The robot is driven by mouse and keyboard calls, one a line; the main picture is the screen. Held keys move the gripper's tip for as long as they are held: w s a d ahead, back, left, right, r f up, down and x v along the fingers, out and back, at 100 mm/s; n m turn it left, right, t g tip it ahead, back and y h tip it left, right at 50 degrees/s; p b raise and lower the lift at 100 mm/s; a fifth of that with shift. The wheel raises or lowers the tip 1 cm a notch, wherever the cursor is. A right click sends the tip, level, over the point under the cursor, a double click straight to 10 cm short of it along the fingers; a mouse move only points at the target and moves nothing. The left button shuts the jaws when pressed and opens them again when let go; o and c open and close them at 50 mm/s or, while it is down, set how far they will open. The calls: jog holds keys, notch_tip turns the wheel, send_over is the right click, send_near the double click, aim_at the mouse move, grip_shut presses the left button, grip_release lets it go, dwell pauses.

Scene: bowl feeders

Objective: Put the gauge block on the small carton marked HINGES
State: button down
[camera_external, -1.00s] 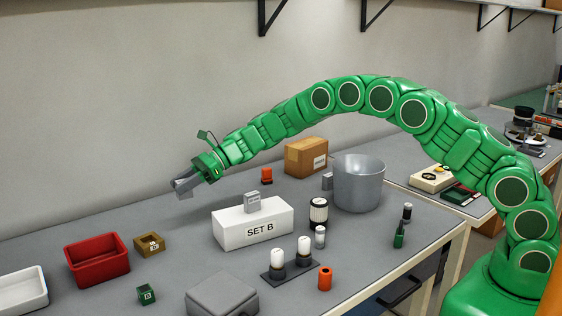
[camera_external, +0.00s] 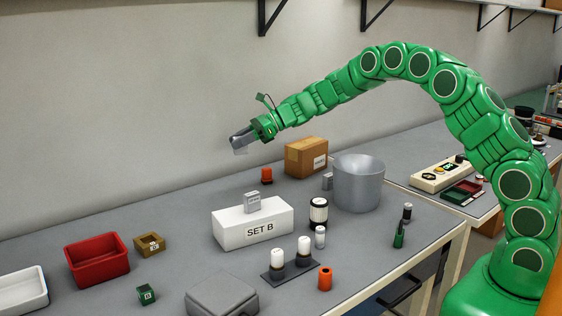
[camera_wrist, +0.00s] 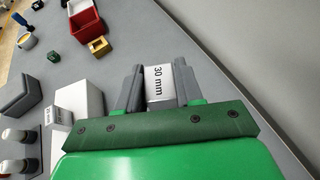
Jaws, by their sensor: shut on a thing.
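My gripper (camera_external: 243,139) is raised above the bench and shut on a pale grey gauge block. In the wrist view the gauge block (camera_wrist: 159,84) sits between the two fingers and reads "30 mm". A brown carton (camera_external: 305,158) stands at the back of the bench, right of and below my gripper. It has a white label on its front, too small to read. Its top looks clear. The carton is not seen in the wrist view.
A white SET B box (camera_external: 253,231) bears another small grey block (camera_external: 252,203). A grey pot (camera_external: 359,184) stands right of the carton, with a grey block (camera_external: 327,181) beside it. An orange-red piece (camera_external: 266,175) stands left of the carton. A red bin (camera_external: 97,264) is at left.

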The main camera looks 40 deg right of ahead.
jog(key=s+d+r+m+t+h, duration=0.1)
jog(key=s+d+r+m+t, duration=0.15)
jog(key=d, duration=0.75)
jog(key=s+d+r+m+t+h, duration=0.1)
jog(key=s+d+r, duration=0.25)
jog(key=d, duration=0.65)
jog(key=s+d+r+m+t+h, duration=0.1)
jog(key=s+d+r, duration=0.25)
jog(key=d, duration=0.65)
send_over(307, 142)
jog(key=shift+s+a+f, duration=0.1)
jog(key=shift+s+f, duration=0.1)
jog(key=shift+f, duration=2.3)
jog(key=shift+s+a+f, duration=0.1)
jog(key=shift+s+f, duration=0.05)
jog(key=shift+f, duration=2.3)
jog(key=shift+w+f, duration=0.2)
jog(key=shift+f, duration=1.65)
jog(key=c, duration=0.7)
grip_release()
jog(key=shift+f, duration=0.1)
jog(key=shift+c, duration=0.2)
